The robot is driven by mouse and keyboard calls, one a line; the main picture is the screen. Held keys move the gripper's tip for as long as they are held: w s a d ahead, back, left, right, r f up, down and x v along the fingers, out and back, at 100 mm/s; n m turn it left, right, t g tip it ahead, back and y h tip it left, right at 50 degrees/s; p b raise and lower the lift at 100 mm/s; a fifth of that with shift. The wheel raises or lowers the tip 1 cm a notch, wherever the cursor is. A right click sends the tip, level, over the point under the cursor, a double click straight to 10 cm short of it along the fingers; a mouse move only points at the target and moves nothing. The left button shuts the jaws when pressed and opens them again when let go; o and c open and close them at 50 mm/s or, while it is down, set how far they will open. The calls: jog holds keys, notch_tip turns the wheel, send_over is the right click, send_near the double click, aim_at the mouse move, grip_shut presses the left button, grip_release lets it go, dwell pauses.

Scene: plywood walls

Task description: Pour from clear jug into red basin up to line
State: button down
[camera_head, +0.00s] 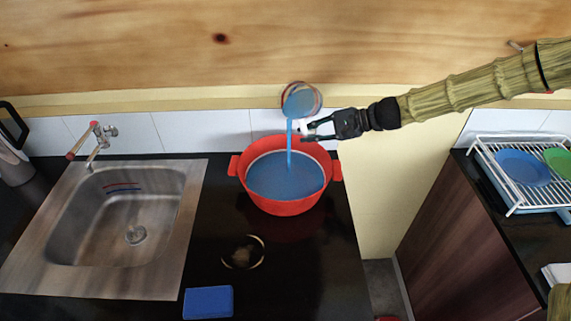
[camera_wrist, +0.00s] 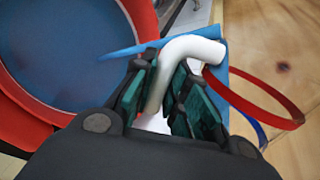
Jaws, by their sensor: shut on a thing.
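The clear jug (camera_head: 302,100) is tilted over the red basin (camera_head: 285,208) and holds blue liquid. A blue stream (camera_head: 290,145) runs from it into the basin. Blue liquid (camera_head: 285,182) covers the basin's floor widely, and a pale line (camera_head: 262,156) shows on the inner wall above its surface at the back. My gripper (camera_head: 314,129) is shut on the jug's white handle (camera_wrist: 195,48), right of the stream and above the basin's rim. In the wrist view the gripper (camera_wrist: 168,92) hides part of the handle, and the jug's red band (camera_wrist: 278,100) shows at right.
A steel sink (camera_head: 120,215) with a tap (camera_head: 100,140) lies left of the basin. A blue sponge (camera_head: 208,302) and a ring-shaped mark (camera_head: 242,252) are in front on the black counter. A gap separates it from the right counter with a dish rack (camera_head: 490,165).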

jog(key=shift+w, duration=0.1)
dwell(0.7)
jog(key=shift+s+a+r+p, duration=0.1)
jog(key=shift+s+r+p, duration=0.15)
jog(key=shift+r+p, duration=0.4)
jog(key=p, duration=0.1)
jog(key=r+m+g+y+p, duration=0.1)
jog(key=r+m+p, duration=0.1)
jog(key=shift+s+a+g+y, duration=0.3)
jog(key=shift+s, duration=0.1)
jog(key=shift+w+d+r+m, duration=0.1)
jog(key=shift+r+m, duration=0.15)
jog(key=shift+m, duration=0.35)
